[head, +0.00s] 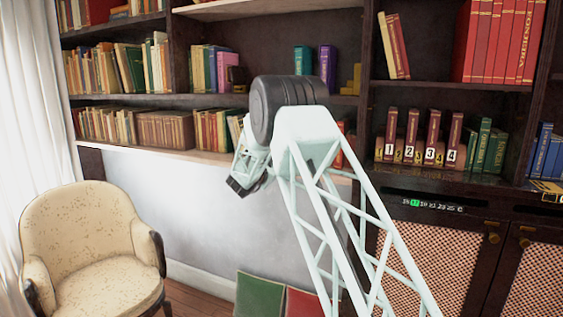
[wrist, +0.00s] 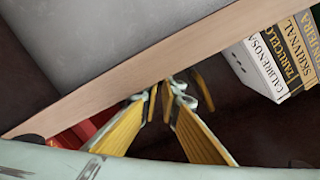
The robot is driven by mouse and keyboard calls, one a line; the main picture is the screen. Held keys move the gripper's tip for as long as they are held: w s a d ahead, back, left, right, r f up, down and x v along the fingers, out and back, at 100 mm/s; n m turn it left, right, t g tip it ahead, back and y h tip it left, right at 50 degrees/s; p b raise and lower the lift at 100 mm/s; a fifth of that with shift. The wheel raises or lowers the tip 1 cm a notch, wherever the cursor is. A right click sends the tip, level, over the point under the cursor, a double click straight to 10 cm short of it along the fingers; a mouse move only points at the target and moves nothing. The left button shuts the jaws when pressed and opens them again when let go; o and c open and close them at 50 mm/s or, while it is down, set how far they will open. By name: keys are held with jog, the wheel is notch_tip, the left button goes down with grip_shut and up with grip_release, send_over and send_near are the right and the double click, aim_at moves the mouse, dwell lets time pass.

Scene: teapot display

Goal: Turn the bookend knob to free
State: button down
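My gripper (head: 240,186) hangs at the end of my arm, in front of the pale wall panel below the left shelves. In the wrist view its two yellow-padded fingers (wrist: 166,104) have a dark gap between them, with nothing clearly held. A wooden board edge runs beyond the fingertips; I cannot tell whether they touch it. I cannot make out the bookend knob for certain in either view. A yellow stepped piece (head: 351,80) stands on the middle shelf, and a yellow-and-black piece (head: 546,191) lies at the right edge; I cannot tell whether either is the bookend.
Books numbered 1 to 4 (head: 433,140) stand on the right shelf, above a number strip (head: 432,205) with one green-lit number. Cabinet doors (head: 432,262) are below. An armchair (head: 92,245) is at left. Titled books (wrist: 268,66) show in the wrist view.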

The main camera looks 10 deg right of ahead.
dwell(0.3)
jog(key=c, duration=2.9)
grip_release()
jog(key=shift+o, duration=0.2)
jog(key=shift+f+p, duration=0.1)
jog(key=shift+p, duration=0.2)
